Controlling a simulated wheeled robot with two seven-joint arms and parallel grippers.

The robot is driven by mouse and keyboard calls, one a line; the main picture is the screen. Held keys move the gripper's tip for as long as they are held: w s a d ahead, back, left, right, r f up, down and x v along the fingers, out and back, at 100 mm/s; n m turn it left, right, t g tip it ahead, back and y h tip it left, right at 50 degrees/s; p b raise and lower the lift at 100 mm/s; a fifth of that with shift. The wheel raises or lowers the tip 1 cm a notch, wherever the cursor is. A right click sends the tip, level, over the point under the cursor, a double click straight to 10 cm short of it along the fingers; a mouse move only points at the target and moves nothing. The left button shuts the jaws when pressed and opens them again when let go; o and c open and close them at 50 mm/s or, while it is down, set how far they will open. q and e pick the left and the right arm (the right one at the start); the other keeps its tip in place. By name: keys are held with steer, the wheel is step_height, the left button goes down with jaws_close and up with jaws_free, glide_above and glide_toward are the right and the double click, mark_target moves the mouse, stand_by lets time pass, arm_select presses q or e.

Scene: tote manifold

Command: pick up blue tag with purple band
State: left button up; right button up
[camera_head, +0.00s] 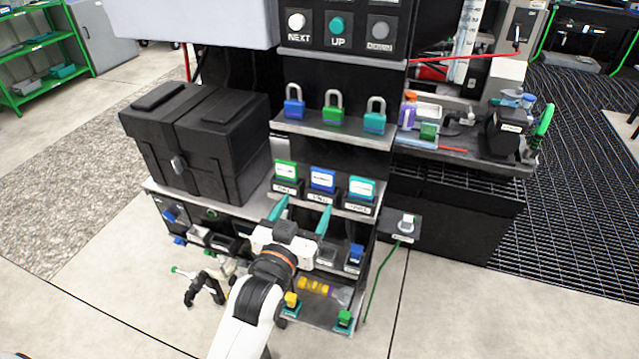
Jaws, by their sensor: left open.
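A blue tag (322,179) with a white label stands in a dark holder on the middle shelf. It is between a green tag (286,171) on its left and a teal tag (361,189) on its right. A purple band on the blue tag is too small to make out. My left gripper (301,215) is open, with its two teal fingers apart and nothing visible between them. It is in front of and below the blue tag, apart from it. My right gripper is not in view.
Blue, green and teal padlocks (333,108) stand on the shelf above (350,134). A large black case (190,140) stands to the left. Small fittings, including a yellow one (314,286), lie below near my left arm. A cluttered bench (465,157) is at the right.

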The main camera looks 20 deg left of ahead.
mark_target(322, 183)
arm_select(q)
steer(key=w, duration=0.3)
steer(key=w+f+p, duration=0.1)
steer(key=w, duration=0.5)
steer(key=shift+w+d+f, duration=0.15)
steer(key=shift+w+d, duration=0.1)
steer(key=shift+s, duration=0.1)
steer(key=c, duration=1.1)
